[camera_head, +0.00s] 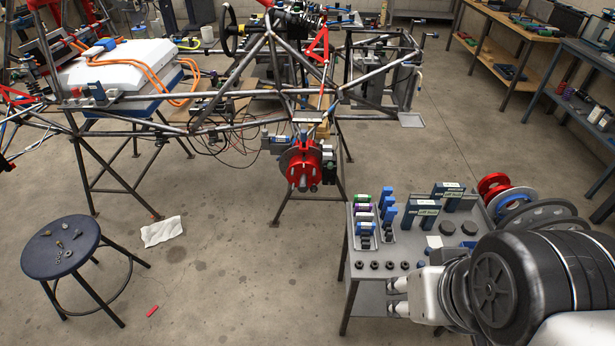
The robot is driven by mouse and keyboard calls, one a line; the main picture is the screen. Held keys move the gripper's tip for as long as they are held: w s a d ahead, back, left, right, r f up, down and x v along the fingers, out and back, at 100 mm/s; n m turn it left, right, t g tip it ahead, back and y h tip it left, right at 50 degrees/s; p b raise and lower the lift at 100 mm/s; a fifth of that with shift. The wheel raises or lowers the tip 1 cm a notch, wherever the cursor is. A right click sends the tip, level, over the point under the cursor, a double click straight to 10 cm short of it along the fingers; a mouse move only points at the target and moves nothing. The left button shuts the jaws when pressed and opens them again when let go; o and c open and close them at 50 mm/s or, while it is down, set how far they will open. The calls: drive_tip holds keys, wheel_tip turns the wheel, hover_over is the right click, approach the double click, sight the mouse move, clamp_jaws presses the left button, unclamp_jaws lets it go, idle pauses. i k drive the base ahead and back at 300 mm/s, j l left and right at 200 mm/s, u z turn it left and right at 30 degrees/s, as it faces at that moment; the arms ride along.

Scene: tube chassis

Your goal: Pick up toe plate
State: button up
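I cannot tell for sure which item is the toe plate. A grey parts cart (367,288) stands at the lower right. Dark blue labelled blocks (420,214) stand upright on it, and a small pale flat square (434,241) lies near its middle. A flat grey plate (411,120) lies at the foot of the chassis frame, too small to identify. My arm covers the cart's right front. Two short metallic tips (397,297), one above the other, show at its left end before the cart; they may be my gripper's fingers. Whether they hold anything is unclear.
The tube chassis (262,42) on stands, with a red hub (301,166), fills the upper middle. A blue stool (60,247) with small hardware stands left. A white cloth (162,231) and a red piece (152,311) lie on the floor. The middle floor is clear.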

sight(456, 199)
drive_tip(key=i+l, duration=1.15)
drive_tip(key=l, duration=0.15)
